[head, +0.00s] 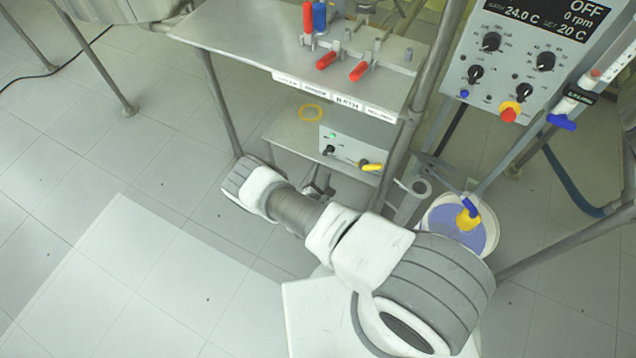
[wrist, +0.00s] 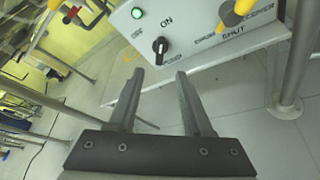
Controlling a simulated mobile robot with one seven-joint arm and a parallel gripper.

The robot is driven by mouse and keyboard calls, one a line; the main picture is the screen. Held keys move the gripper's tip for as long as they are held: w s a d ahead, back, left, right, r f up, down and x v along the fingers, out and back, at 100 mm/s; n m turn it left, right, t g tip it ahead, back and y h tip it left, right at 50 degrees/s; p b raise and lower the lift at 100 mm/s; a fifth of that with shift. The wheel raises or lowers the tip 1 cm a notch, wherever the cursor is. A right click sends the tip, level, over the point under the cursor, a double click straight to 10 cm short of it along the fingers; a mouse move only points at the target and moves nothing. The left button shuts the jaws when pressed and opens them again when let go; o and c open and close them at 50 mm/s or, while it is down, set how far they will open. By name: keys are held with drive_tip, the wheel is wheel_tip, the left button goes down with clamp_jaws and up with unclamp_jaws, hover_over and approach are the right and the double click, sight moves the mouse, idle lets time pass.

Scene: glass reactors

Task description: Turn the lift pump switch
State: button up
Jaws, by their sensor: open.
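A small grey-white control box (head: 348,143) sits on the low shelf; it also fills the top of the wrist view (wrist: 205,22). A black rotary switch with a white pointer line (wrist: 160,46) is on its face, under the word ON. The switch also shows in the head view (head: 328,150). The pointer stands close to upright in the wrist view. My gripper (wrist: 159,72) is open and empty, its fingers pointing at the box. The switch appears just beyond the gap between the fingertips, not enclosed. In the head view my arm mostly hides the gripper.
A lit green lamp (wrist: 136,13) is left of the switch, and a yellow handle (wrist: 236,14) is to its right, near SHUT. The upper shelf (head: 240,40) with red-handled valves overhangs the box. A metal post (head: 420,85) and a bucket (head: 488,240) stand to the right.

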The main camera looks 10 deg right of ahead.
drive_tip(key=p+v, duration=0.1)
drive_tip(key=v, duration=0.5)
drive_tip(key=shift+s, duration=0.2)
drive_tip(key=shift+a, duration=0.1)
